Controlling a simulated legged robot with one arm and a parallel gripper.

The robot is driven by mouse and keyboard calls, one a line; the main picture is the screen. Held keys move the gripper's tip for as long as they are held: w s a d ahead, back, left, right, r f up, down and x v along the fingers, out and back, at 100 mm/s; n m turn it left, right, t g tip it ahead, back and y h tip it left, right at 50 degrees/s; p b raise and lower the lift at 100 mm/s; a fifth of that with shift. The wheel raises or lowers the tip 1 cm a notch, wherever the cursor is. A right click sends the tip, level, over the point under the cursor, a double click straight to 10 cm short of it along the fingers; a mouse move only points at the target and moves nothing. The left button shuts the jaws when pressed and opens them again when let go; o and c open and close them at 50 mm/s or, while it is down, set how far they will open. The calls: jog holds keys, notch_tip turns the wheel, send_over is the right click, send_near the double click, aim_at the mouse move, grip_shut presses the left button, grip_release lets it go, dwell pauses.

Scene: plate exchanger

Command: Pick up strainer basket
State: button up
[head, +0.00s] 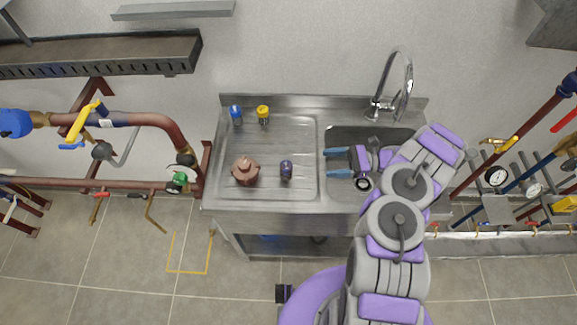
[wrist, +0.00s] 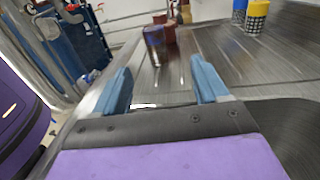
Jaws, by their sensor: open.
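My gripper (head: 330,162) is open and empty over the sink, its two blue fingers pointing left toward the drainboard. The fingers also show in the wrist view (wrist: 163,75), spread apart. A dark purple cylinder (head: 286,170) stands on the drainboard left of the fingertips, apart from them. It shows ahead between the fingers in the wrist view (wrist: 154,44). Two mesh-sided baskets stand at the back left: one blue-topped (head: 236,115), one yellow-topped (head: 263,115). The yellow one's dotted mesh shows in the wrist view (wrist: 257,17). I cannot tell which is the task's strainer basket.
A reddish-brown fitting (head: 245,172) stands left of the purple cylinder. The steel drainboard (head: 265,146) is otherwise clear. A tall curved faucet (head: 401,85) rises behind the sink basin (head: 345,135). Pipes and valves flank the sink on both sides.

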jog(key=b, duration=0.2)
send_near(281, 168)
jog(key=a, duration=0.1)
jog(key=w+a+f, duration=0.1)
jog(key=a, duration=0.3)
jog(key=shift+w+f, duration=0.3)
jog(key=shift+f, duration=0.05)
jog(key=shift+s+a, duration=0.25)
jog(key=shift+a, duration=0.25)
jog(key=a, duration=0.3)
jog(key=a+b, duration=0.1)
jog(key=a, duration=0.1)
jog(key=shift+s+r, duration=0.1)
jog(key=shift+s, duration=0.25)
jog(key=shift+d, duration=0.4)
jog(key=c, duration=0.4)
jog(key=shift+a, duration=0.2)
jog(key=c, duration=0.6)
jog(key=shift+r, duration=0.1)
jog(key=shift+c, duration=0.2)
